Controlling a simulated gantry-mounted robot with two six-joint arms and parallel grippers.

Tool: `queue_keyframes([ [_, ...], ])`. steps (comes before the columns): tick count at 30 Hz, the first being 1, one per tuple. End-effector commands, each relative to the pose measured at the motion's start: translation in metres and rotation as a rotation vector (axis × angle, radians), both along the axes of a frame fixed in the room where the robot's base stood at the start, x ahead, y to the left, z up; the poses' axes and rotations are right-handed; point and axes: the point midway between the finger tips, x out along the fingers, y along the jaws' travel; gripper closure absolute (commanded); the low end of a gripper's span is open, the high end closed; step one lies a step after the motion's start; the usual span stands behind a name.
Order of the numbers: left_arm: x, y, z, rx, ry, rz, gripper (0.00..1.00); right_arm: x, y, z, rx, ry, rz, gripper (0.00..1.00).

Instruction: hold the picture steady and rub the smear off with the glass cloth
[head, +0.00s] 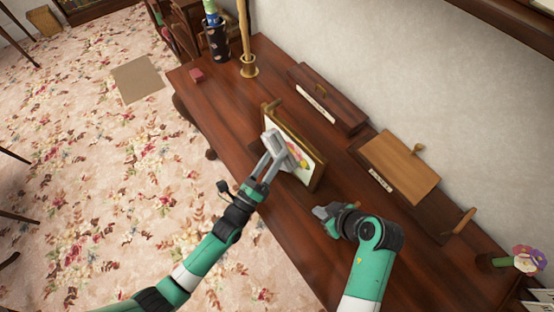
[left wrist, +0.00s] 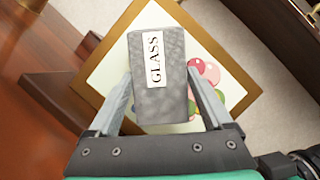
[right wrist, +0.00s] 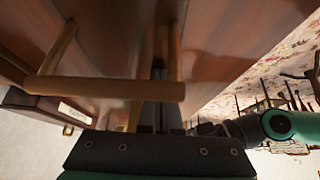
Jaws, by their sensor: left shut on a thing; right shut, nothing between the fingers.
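The picture (head: 318,168) stands tilted on the dark wooden surface in a gold frame; it shows coloured round shapes on white. In the left wrist view the picture (left wrist: 110,75) fills the middle, partly covered by the glass cloth (left wrist: 163,108), a grey block-like pad labelled GLASS. My left gripper (left wrist: 160,100) is shut on the cloth, in front of the picture's face; contact with it cannot be told. My right gripper (head: 322,211) is shut and empty, just right of the picture's near end. In the right wrist view gold frame bars (right wrist: 110,88) cross close to its fingers. I cannot make out the smear.
Along the wall stand a dark labelled box (head: 335,100) and a box with a light wooden lid (head: 400,165). A dark cup (head: 216,40), a brass holder (head: 249,67) and a red block (head: 196,75) are at the far end. A flower (head: 528,258) is at right.

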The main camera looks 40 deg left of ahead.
Motion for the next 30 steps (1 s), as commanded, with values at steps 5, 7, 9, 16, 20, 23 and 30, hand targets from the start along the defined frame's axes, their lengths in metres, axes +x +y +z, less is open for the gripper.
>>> queue_keyframes([
  [5, 0.005, 0.018, 0.0, 0.001, 0.0, 0.004, 0.61, -0.004, -0.003, -0.008, -0.012, 0.017, 0.0, 1.0],
  [7, 0.006, 0.021, -0.001, 0.0, 0.0, 0.003, 0.61, -0.004, -0.002, -0.008, -0.011, 0.018, 0.0, 1.0],
  [9, 0.007, 0.022, 0.0, 0.0, 0.0, 0.001, 0.61, -0.004, -0.002, -0.008, -0.011, 0.018, 0.0, 1.0],
  [16, 0.008, 0.032, 0.0, 0.001, -0.002, 0.004, 0.61, -0.005, -0.002, -0.007, -0.011, 0.018, 0.002, 1.0],
  [20, 0.01, 0.046, 0.0, 0.001, -0.001, 0.005, 0.61, -0.005, -0.002, -0.007, -0.01, 0.018, 0.002, 1.0],
  [23, 0.012, 0.054, 0.0, 0.001, 0.0, 0.004, 0.61, -0.004, -0.002, -0.007, -0.011, 0.017, 0.001, 1.0],
  [30, 0.012, 0.057, -0.001, -0.001, 0.0, 0.0, 0.61, -0.004, -0.002, -0.007, -0.011, 0.016, 0.001, 1.0],
])
